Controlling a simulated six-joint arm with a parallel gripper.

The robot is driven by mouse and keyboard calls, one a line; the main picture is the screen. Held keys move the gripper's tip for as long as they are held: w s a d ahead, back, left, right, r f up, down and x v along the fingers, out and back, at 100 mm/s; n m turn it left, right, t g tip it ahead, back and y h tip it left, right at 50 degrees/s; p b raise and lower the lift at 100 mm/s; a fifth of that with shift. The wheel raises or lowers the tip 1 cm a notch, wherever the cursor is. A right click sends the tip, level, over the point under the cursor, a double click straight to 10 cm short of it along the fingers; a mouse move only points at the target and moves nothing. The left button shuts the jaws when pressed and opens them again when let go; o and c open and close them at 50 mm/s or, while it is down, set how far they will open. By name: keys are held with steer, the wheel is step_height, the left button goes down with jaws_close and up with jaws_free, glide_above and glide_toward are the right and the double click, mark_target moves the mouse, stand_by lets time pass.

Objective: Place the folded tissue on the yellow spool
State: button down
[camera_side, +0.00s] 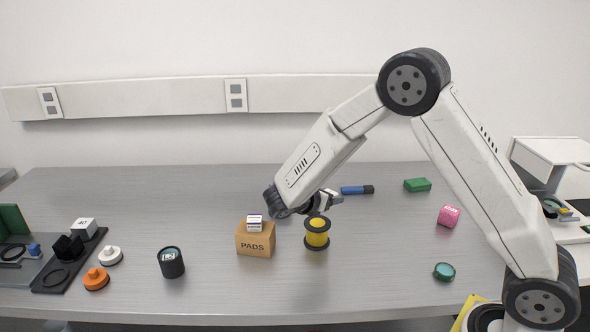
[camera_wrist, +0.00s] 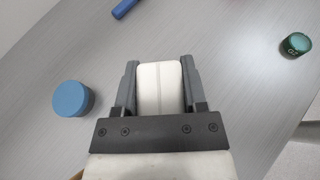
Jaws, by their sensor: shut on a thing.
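My gripper (camera_wrist: 159,75) is shut on the folded tissue (camera_wrist: 159,88), a white rounded pad with a line down its middle, held between the two grey fingers in the wrist view. In the side view my gripper (camera_side: 330,199) is close to the yellow spool (camera_side: 317,239), just above and behind its top as seen there. The spool stands upright on the table, with black flanges and a yellow middle. The tissue is hard to make out in the side view. The spool does not show in the wrist view.
A cardboard PADS box (camera_side: 255,241) with a small white box (camera_side: 254,223) on top stands left of the spool. A blue-black tool (camera_side: 357,190) lies behind.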

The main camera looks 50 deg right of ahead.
mark_target(320, 221)
steer(key=shift+w+d+f, duration=0.2)
steer(key=shift+w+f, duration=1)
steer(key=shift+f, duration=0.2)
steer(key=shift+w+f, duration=0.25)
steer(key=shift+f, duration=1.6)
steer(key=shift+f, duration=0.1)
steer(key=shift+c, duration=0.7)
jaws_free()
